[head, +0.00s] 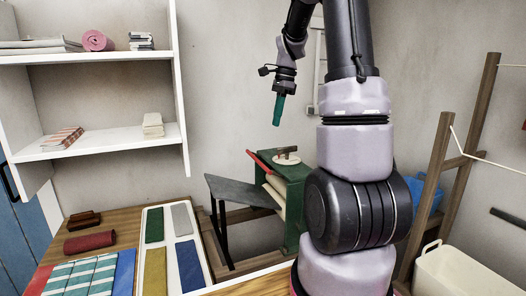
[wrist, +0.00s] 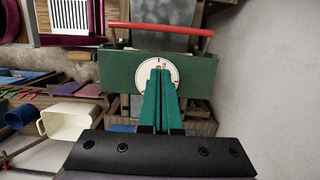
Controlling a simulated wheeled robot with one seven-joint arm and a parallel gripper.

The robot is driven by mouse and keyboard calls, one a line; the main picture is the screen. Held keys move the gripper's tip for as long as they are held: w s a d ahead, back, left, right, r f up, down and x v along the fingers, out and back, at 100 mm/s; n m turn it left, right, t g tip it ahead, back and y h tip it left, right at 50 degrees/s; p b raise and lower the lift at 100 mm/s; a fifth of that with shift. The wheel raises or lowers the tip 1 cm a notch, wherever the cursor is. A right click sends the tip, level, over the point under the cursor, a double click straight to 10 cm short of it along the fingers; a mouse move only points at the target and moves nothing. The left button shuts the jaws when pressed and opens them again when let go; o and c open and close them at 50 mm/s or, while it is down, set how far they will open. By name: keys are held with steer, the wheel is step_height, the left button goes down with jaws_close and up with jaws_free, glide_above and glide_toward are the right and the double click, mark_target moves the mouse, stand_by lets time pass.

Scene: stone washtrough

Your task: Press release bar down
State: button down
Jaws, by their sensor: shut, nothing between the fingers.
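The red release bar (head: 260,161) runs along the upper edge of a green wringer frame (head: 294,190), with pale rollers below it. In the wrist view the red bar (wrist: 160,28) lies level across the top of the picture, beyond the green top plate (wrist: 118,72). My gripper (head: 277,122) points down, shut and empty, in the air above the wringer and clear of it. In the wrist view my gripper's green fingers (wrist: 160,75) are together and cover part of the round white dial (wrist: 146,70). The bar is beyond the fingertips, not touched by them.
A grey sloping board (head: 240,188) adjoins the wringer on the left. A wooden-topped table (head: 130,235) holds folded cloths and a white tray (head: 196,219). White shelves (head: 100,57) stand at left. A cream tub (head: 455,277) and wooden rack (head: 430,190) are at right.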

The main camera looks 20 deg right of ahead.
glide_toward(257, 161)
steer(key=d+f, duration=0.2)
steer(key=w+d+f, duration=0.1)
steer(key=d+f, duration=0.1)
steer(key=shift+f, duration=0.3)
steer(key=a+f, duration=0.2)
steer(key=a, duration=0.1)
steer(key=shift+a, duration=0.1)
steer(key=shift+a, duration=0.1)
steer(key=shift+a+f+h, duration=0.1)
steer(key=shift+a+h, duration=0.05)
steer(key=shift+h, duration=0.15)
